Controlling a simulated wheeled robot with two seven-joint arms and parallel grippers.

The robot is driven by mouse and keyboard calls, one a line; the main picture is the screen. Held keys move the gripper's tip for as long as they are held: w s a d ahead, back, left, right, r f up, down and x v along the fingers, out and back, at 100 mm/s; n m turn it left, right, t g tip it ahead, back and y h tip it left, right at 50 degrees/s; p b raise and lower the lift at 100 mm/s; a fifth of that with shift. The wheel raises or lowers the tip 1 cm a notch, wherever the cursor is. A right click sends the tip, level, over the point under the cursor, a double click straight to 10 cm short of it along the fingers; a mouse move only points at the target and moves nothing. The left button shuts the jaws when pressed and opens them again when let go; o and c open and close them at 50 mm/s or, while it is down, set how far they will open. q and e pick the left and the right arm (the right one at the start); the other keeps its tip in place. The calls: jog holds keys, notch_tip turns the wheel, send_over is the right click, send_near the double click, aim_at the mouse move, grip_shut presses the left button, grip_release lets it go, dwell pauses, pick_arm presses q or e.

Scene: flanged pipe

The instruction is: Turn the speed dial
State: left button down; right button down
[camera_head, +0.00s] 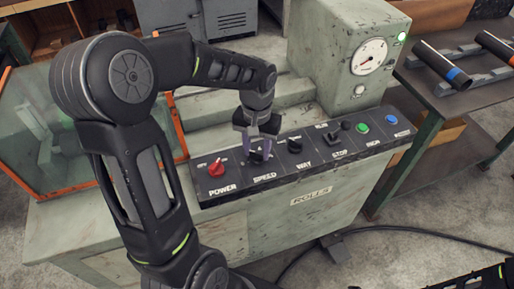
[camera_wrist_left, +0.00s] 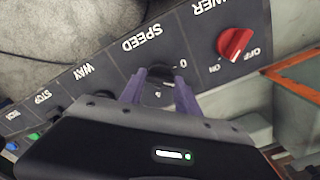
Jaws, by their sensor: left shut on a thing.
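The speed dial (camera_head: 257,156) is a small black knob on the dark control panel, above the label SPEED. My left gripper (camera_head: 260,150) comes down on it from above, its purple fingers on either side of the dial. In the left wrist view the speed dial (camera_wrist_left: 160,92) sits between the two purple fingers of my left gripper (camera_wrist_left: 160,85), which is shut on it. A 0 mark shows beside the dial. The fingers hide part of the dial, so its exact setting cannot be read. My right gripper is not in view.
A red power knob (camera_head: 216,169) sits left of the dial and the black way knob (camera_head: 295,146) right of it. Farther right are a stop lever (camera_head: 346,125), a green button (camera_head: 362,127) and a blue button (camera_head: 392,118). A gauge (camera_head: 369,56) stands behind.

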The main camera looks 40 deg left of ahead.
aim_at(257, 152)
pick_arm(q)
jog(key=shift+m, duration=2)
jog(key=c, duration=0.9)
grip_release()
notch_tip(257, 152, up, 8)
jog(key=shift+f, duration=0.1)
